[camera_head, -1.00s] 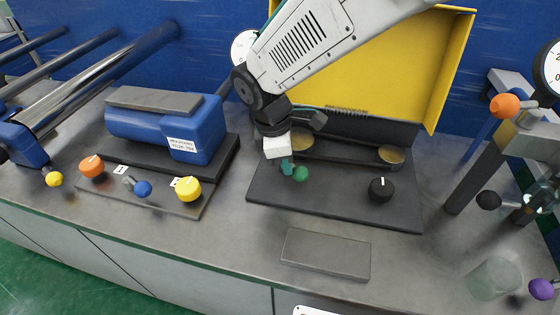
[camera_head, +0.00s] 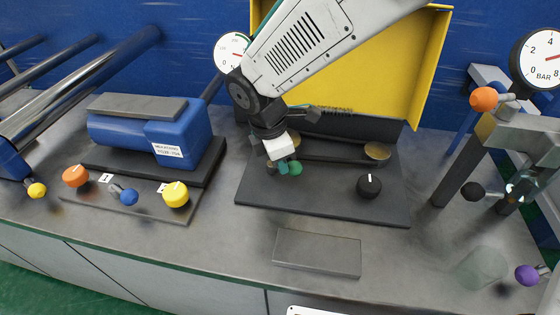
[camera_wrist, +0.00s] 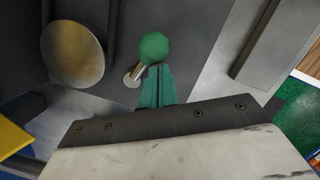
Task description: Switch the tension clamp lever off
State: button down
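A lever with a green ball knob (camera_head: 295,168) and a short metal stem stands on the dark base plate (camera_head: 320,205) in front of the yellow housing. No label shows whether it is the tension clamp lever. In the wrist view the green knob (camera_wrist: 154,47) is just beyond my fingertips, with its stem leaning down to the left. My gripper (camera_head: 283,168) is beside the knob on its left. Its teal fingers (camera_wrist: 155,75) lie together with only a thin line between them. They are at or very near the lever; contact is unclear.
A blue-knobbed lever (camera_head: 129,197) sits between orange (camera_head: 76,176) and yellow (camera_head: 176,194) knobs at left. The yellow housing (camera_head: 380,70) rises behind. A grey block (camera_head: 317,253) lies in front; right of it is a glass (camera_head: 480,268).

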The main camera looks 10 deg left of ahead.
dwell(0.3)
jog(key=shift+s+a+r, duration=0.15)
jog(key=shift+s+a, duration=0.1)
jog(key=shift+a, duration=0.05)
jog(key=s+a, duration=0.1)
jog(key=a+r, duration=0.1)
jog(key=shift+s+a+r, duration=0.1)
jog(key=shift+s+a, duration=0.25)
jog(key=shift+s, duration=0.05)
jog(key=v, duration=1)
jog(key=shift+d, duration=0.15)
jog(key=s+d+r+m, duration=0.1)
jog(key=s+d+m, duration=0.4)
jog(key=d, duration=0.8)
jog(key=s+d+r+m+y, duration=0.1)
jog(key=s+d+m, duration=0.3)
jog(key=d+m, duration=0.7)
jog(key=s+d+r+m+y, duration=0.1)
jog(key=s+d+m, duration=0.4)
jog(key=d, duration=1)
jog(key=r+m, duration=0.1)
jog(key=m, duration=0.2)
jog(key=shift+s+d, duration=0.15)
jog(key=shift+s, duration=0.25)
